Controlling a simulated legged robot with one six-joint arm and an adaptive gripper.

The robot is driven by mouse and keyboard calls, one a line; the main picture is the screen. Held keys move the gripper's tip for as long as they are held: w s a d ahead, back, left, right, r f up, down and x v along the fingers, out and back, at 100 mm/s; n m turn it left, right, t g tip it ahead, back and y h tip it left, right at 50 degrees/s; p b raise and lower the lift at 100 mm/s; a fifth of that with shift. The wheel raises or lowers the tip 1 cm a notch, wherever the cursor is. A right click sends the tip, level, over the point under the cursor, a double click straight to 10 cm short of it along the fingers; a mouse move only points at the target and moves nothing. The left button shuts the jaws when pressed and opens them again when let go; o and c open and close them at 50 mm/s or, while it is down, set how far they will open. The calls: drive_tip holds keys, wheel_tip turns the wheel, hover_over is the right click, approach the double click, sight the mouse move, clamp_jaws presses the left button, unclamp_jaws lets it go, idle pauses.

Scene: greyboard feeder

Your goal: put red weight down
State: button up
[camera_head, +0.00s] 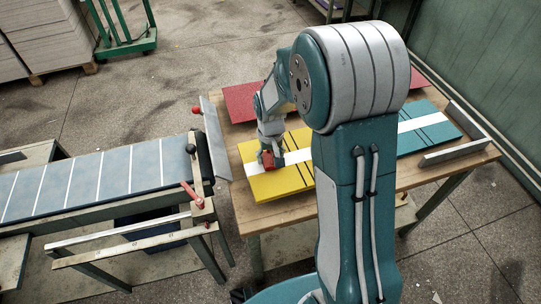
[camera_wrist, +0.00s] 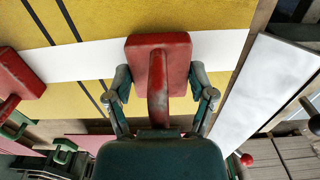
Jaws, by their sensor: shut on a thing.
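A red weight (camera_wrist: 175,50) with a thick curved handle is between my gripper's fingers in the wrist view. My gripper (camera_wrist: 160,84) is shut on its handle. In the head view my gripper (camera_head: 270,153) points down over the yellow board (camera_head: 265,187), and the red weight (camera_head: 268,161) shows small below it. The weight overlaps the white strip (camera_wrist: 75,62) on the board; whether its base touches the board I cannot tell. A second red weight (camera_wrist: 18,72) shows at the left edge of the wrist view.
A conveyor (camera_head: 90,182) with white lines stands at left. A metal plate (camera_head: 215,135) with a red knob (camera_head: 196,110) borders the wooden table's left side. A teal board (camera_head: 425,138) and metal rail (camera_head: 455,152) lie at right. A red board (camera_head: 243,100) lies behind.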

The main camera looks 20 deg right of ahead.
drive_tip(key=o, duration=1.3)
drive_tip(key=shift+f, duration=0.1)
drive_tip(key=shift+c, duration=0.2)
wheel_tip(320, 180, up, 12)
drive_tip(key=shift+f, duration=0.25)
drive_tip(key=shift+s+r, duration=0.1)
drive_tip(key=shift+r, duration=0.5)
drive_tip(key=s+r+t, duration=0.2)
drive_tip(key=s+r, duration=0.3)
drive_tip(key=s, duration=0.5)
drive_tip(key=s+r+t, duration=0.3)
drive_tip(key=s+r, duration=0.2)
drive_tip(key=s, duration=0.6)
drive_tip(key=shift+t, duration=0.3)
